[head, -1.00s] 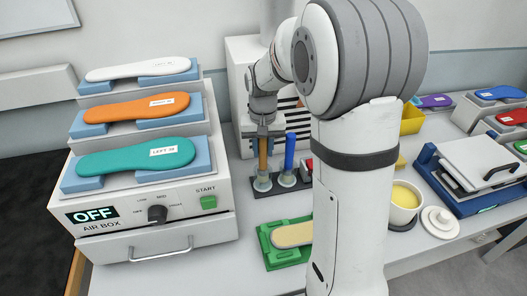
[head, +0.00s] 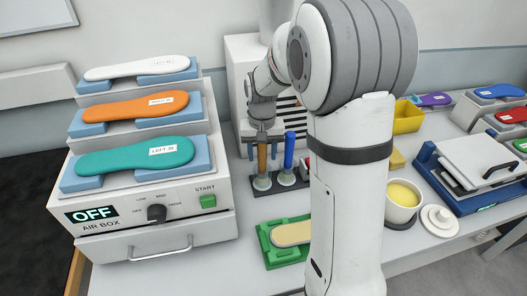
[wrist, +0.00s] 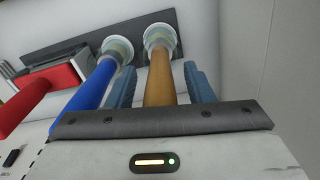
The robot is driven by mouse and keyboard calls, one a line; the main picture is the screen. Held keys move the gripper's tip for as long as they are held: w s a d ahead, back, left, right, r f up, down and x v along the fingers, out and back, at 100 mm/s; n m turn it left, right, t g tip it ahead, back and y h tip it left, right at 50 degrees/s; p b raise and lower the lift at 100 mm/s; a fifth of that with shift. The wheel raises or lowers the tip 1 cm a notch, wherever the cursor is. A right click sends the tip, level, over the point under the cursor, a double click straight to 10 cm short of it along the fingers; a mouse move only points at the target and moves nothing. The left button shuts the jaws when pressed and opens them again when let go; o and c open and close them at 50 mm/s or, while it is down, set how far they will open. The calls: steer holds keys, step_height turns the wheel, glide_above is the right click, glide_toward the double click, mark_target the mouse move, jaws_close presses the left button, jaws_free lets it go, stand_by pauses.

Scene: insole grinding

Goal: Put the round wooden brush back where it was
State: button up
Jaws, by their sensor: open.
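The round wooden brush, with a brown handle (head: 262,159), stands upright with its round pale head down at the left spot of the dark rack (head: 275,191). In the wrist view its handle (wrist: 160,82) runs between the blue fingers of my gripper (wrist: 160,70), with a gap on each side. My gripper (head: 262,146) is open around the upper handle. A blue-handled brush (head: 289,151) stands beside it on the rack, and it also shows in the wrist view (wrist: 88,88), close to one finger.
A red-handled thing (wrist: 40,98) is near the blue brush. A green holder (head: 270,249) with a tan insole (head: 291,234) lies in front of the rack. The air box (head: 125,205) stands at left. My arm hides part of the table to the right.

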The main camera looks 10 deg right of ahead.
step_height(320, 180, up, 12)
steer(key=shift+s+r+b, duration=0.1)
steer(key=shift+b, duration=0.25)
steer(key=s+f+n+t, duration=0.1)
steer(key=s+f+t, duration=0.2)
steer(key=s, duration=1.8)
steer(key=shift+s+d+f+n, duration=0.3)
steer(key=shift+s+f+n, duration=0.05)
steer(key=shift+s+n, duration=0.05)
steer(key=shift+c, duration=0.4)
